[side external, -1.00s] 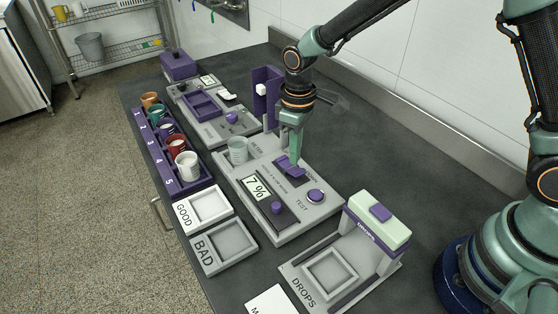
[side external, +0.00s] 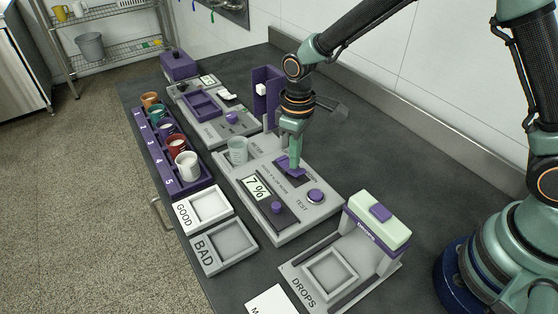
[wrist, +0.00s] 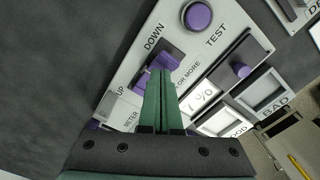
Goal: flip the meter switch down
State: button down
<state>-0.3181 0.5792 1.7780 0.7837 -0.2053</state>
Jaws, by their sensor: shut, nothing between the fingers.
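The meter (side external: 262,215) is a grey panel with a display reading 7%, a purple slider knob and a round purple TEST button (side external: 316,196). Its purple switch (side external: 283,162) sits in a dark slot; it also shows in the wrist view (wrist: 142,80), between the labels UP and DOWN. My gripper (side external: 294,172) is shut and empty, pointing down with its fingertips at the switch. In the wrist view the green fingertips (wrist: 160,72) overlap the switch and partly hide it. Dark slot shows on the DOWN side. I cannot tell whether they touch.
A pale cup (side external: 238,151) stands on the meter's back left. A purple rack (side external: 190,186) of several cups, the GOOD tray (side external: 228,204) and the BAD tray (side external: 219,265) lie left. The DROPS dispenser (side external: 378,222) stands front right. A purple upright (side external: 262,84) is behind.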

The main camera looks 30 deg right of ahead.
jog(key=shift+f, duration=0.75)
dwell(0.3)
jog(key=shift+r, duration=3.55)
jog(key=s+d+r+m+t, duration=0.5)
jog(key=s+d+r+m, duration=0.1)
jog(key=s+d+r, duration=0.6)
jog(key=shift+s+d+r+t, duration=0.3)
jog(key=shift+d+r, duration=0.45)
jog(key=shift+r, duration=0.15)
